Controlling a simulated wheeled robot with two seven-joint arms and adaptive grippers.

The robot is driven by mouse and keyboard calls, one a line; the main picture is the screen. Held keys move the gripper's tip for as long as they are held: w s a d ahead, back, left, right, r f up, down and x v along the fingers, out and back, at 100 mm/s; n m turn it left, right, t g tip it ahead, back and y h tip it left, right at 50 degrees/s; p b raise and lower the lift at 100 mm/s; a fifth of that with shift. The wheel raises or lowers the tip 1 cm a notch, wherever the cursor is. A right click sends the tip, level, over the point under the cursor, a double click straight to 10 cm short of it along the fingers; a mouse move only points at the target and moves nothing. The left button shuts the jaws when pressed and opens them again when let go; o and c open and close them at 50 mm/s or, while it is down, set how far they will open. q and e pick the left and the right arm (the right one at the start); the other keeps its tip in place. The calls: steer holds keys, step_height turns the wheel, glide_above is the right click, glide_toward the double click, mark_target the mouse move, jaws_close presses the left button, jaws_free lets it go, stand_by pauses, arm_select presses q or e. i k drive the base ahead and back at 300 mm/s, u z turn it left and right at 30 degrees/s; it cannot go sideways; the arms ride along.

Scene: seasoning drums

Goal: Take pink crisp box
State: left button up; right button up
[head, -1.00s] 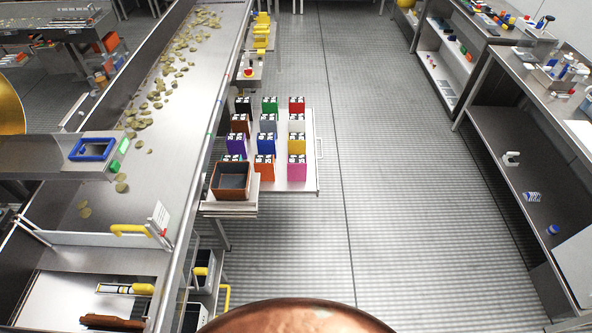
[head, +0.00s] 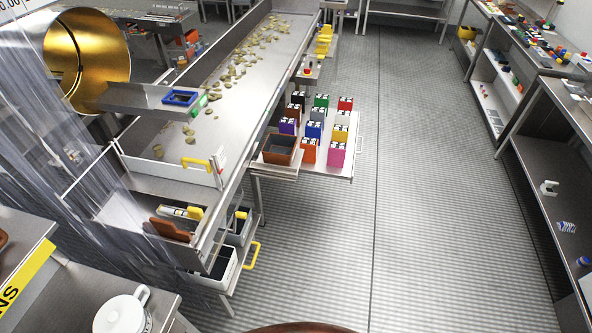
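The pink crisp box (head: 336,160) stands upright at the near right corner of a white cart (head: 349,135), beside the conveyor. Other crisp boxes stand in rows behind it and to its left, among them a yellow box (head: 339,133), an orange box (head: 308,152) and a red box (head: 345,104). The top of the pink box has a black and white label. Neither of my grippers shows in the head view.
A brown open bin (head: 279,150) sits on a shelf left of the boxes. The conveyor (head: 232,110) carries chips. Shelving (head: 545,165) lines the right side. The grey floor (head: 430,200) between is clear. A white pot (head: 124,312) stands at the lower left.

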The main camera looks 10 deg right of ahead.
mark_target(337, 150)
steer(key=u, duration=0.9)
steer(key=k, duration=0.1)
steer(key=z, duration=1.95)
steer(key=i, duration=1.35)
steer(key=u, duration=0.75)
steer(key=i, duration=0.55)
steer(key=u, duration=0.55)
